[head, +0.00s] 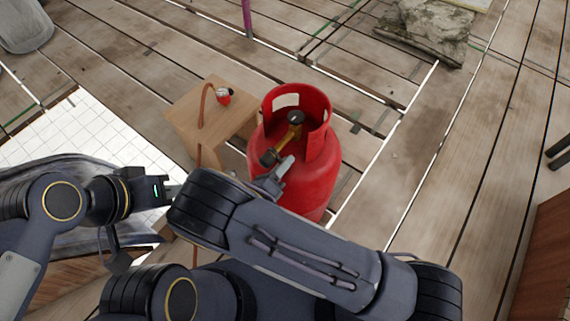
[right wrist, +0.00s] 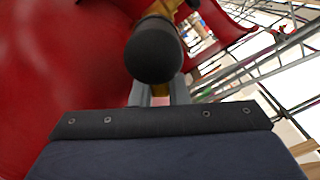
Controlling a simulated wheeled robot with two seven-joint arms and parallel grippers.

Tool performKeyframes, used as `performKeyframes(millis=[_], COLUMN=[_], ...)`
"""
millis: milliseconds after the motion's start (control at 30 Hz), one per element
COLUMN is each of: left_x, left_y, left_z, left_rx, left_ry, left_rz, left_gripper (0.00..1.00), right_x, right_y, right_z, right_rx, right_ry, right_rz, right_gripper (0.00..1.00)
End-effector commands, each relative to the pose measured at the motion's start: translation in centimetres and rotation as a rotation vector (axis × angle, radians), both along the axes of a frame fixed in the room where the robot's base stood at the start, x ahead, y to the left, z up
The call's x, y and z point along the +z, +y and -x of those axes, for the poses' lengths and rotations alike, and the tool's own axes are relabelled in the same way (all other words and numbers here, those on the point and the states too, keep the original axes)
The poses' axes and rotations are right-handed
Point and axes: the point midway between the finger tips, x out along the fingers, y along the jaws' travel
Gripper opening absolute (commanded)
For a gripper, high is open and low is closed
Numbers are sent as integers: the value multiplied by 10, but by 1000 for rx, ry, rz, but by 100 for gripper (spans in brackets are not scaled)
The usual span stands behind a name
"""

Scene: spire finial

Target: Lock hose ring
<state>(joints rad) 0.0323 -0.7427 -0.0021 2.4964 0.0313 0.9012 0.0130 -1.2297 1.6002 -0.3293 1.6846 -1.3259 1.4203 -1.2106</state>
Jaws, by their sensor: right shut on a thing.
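A red gas cylinder (head: 312,185) stands upright with a red collar around its top. Inside the collar is a brass valve (head: 292,134) with a black handwheel (head: 295,117). A black round-ended part (head: 268,157) sits at the valve's near end; in the right wrist view this black end (right wrist: 153,50) is large. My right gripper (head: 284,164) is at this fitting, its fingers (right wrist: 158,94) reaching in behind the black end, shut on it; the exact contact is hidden.
A wooden box (head: 185,112) stands left of the cylinder with a small red and dark part (head: 223,96) on top. Plank floor right of the cylinder is clear. Scaffold bars (right wrist: 245,65) show in the right wrist view.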

Motion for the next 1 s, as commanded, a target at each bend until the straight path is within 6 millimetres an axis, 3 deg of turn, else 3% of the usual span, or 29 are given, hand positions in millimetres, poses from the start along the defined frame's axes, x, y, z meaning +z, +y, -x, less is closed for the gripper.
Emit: performKeyframes(millis=[400, 933, 967, 1000], left_x=[-9, -10, -10, -10], left_y=[0, 0, 0, 0], left_z=[0, 0, 0, 0], left_rx=[0, 0, 0, 0], left_ry=[0, 0, 0, 0], left_rz=[0, 0, 0, 0], left_gripper=[33, 33, 33, 33], right_x=[-8, -8, -8, -8], right_y=[4, 5, 5, 5], right_z=[-2, -3, -3, -3], right_rx=[0, 0, 0, 0], right_ry=[-106, -119, -119, -119], right_rz=[-150, -173, -173, -173], right_gripper=[0, 0, 16, 21])
